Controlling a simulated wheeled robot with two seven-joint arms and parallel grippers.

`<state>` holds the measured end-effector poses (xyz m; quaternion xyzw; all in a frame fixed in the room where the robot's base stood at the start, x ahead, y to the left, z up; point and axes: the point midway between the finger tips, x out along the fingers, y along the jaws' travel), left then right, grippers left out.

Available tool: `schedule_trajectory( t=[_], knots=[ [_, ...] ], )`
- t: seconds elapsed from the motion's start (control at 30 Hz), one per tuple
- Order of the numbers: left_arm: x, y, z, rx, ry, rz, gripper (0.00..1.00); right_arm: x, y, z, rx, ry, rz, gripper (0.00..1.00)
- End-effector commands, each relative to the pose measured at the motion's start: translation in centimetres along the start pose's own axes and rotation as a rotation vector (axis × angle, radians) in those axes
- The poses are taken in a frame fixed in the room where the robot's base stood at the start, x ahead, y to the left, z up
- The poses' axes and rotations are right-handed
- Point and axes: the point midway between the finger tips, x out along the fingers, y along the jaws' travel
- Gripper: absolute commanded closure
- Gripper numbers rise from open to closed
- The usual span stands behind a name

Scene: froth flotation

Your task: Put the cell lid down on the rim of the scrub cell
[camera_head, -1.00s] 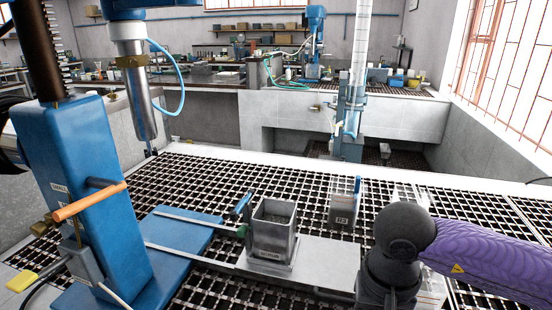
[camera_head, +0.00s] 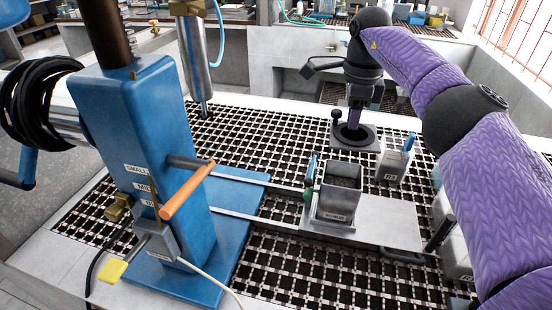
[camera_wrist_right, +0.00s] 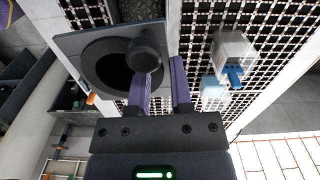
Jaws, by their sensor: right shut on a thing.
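The cell lid (camera_head: 368,144) is a dark grey square plate with a round hole and an upright knob. My right gripper (camera_head: 354,122) is shut on it and holds it roughly level, behind and slightly right of the scrub cell. Its height above the grating is hard to tell. The right wrist view shows the lid (camera_wrist_right: 75,45) by the purple fingers of the gripper (camera_wrist_right: 162,75); which part they pinch is unclear. The scrub cell (camera_head: 338,199) is an open-topped, square grey metal box with a label, upright on a pale plate. My left gripper is out of view.
A small clear box marked R3 (camera_head: 391,166) stands right of the scrub cell. A blue-handled thing (camera_head: 311,169) is at the cell's left. The blue machine column (camera_head: 150,160) with an orange handle stands left. Open black grating (camera_head: 260,140) lies behind.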

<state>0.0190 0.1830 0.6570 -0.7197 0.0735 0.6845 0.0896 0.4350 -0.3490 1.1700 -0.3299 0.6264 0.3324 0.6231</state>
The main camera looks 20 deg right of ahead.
Motion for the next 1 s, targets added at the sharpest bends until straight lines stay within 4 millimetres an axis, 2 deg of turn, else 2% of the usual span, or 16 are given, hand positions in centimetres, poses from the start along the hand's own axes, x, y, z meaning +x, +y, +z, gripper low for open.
schedule_trajectory(
  t=[0.07, 0.23, 0.57, 0.83, 0.87, 1.0],
  knots=[
    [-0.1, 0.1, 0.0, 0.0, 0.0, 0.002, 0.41, -0.1, -0.2, -0.8, 0.076, 0.001, 0.0, 1.0],
    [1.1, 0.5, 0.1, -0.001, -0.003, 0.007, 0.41, 4.2, -0.2, -1.1, 0.11, 0.004, 0.005, 1.0],
    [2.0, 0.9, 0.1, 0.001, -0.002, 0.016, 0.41, 9.6, -0.2, -1.1, 0.106, 0.003, 0.003, 1.0],
    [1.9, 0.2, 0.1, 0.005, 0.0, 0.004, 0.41, 9.9, -0.3, -1.0, 0.104, 0.001, 0.0, 1.0],
    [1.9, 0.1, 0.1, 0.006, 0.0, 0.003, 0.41, 9.9, -0.3, -1.0, 0.104, 0.001, 0.0, 0.7],
    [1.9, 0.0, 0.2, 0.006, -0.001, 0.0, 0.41, 9.8, -0.3, -1.0, 0.104, 0.001, 0.0, 0.4]
  ],
)
